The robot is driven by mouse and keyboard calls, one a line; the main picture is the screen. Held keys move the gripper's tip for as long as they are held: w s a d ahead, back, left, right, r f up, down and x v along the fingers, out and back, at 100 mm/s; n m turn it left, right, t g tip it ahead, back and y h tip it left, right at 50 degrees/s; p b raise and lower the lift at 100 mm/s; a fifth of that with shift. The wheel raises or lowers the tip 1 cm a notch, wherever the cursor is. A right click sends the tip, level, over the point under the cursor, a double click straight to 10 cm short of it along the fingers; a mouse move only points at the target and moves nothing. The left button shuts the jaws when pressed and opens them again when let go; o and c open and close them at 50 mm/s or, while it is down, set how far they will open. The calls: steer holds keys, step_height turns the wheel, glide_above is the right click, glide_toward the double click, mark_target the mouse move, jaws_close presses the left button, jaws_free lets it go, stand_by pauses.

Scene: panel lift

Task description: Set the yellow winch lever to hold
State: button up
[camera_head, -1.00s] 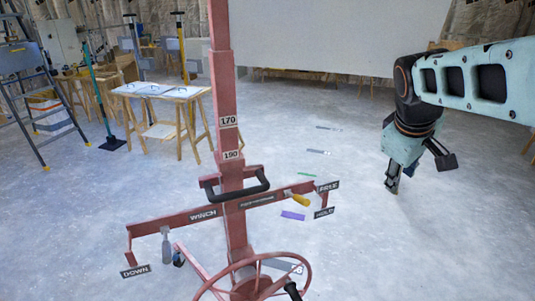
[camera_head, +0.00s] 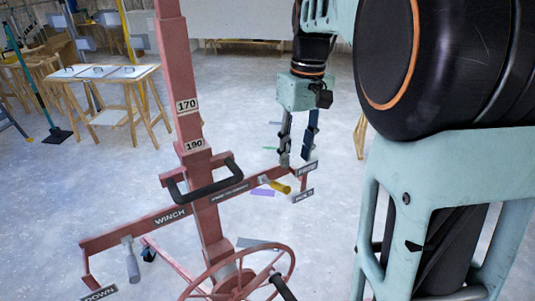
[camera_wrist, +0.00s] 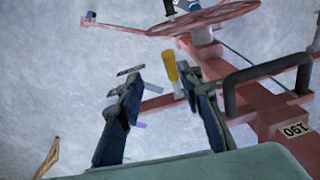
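The yellow winch lever (camera_head: 279,187) sits at the right end of the red crossbar. Its handle points right and slightly down, between the FREE sign (camera_head: 307,169) above and the sign below it (camera_head: 303,195), whose text is hard to read now. My gripper (camera_head: 298,162) is open and empty, pointing down just above and behind the lever in the head view. In the wrist view, the yellow lever (camera_wrist: 170,66) shows between the open fingertips (camera_wrist: 160,72), nearer the right finger. I cannot tell whether they touch.
The red mast (camera_head: 178,80) carries a black handle (camera_head: 203,191), a grey lever (camera_head: 130,262) near the DOWN sign (camera_head: 98,294), and a red handwheel (camera_head: 283,262). A white-topped trestle table (camera_head: 100,74) stands behind at left. Open floor lies behind the mast.

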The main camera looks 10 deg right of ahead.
mark_target(286, 186)
steer(key=shift+a+f, duration=0.25)
steer(key=shift+a, duration=0.35)
steer(key=f, duration=0.6)
steer(key=a+f, duration=0.1)
steer(key=f, duration=0.3)
steer(key=shift+s+f, duration=0.1)
steer(key=shift+s, duration=0.2)
jaws_close()
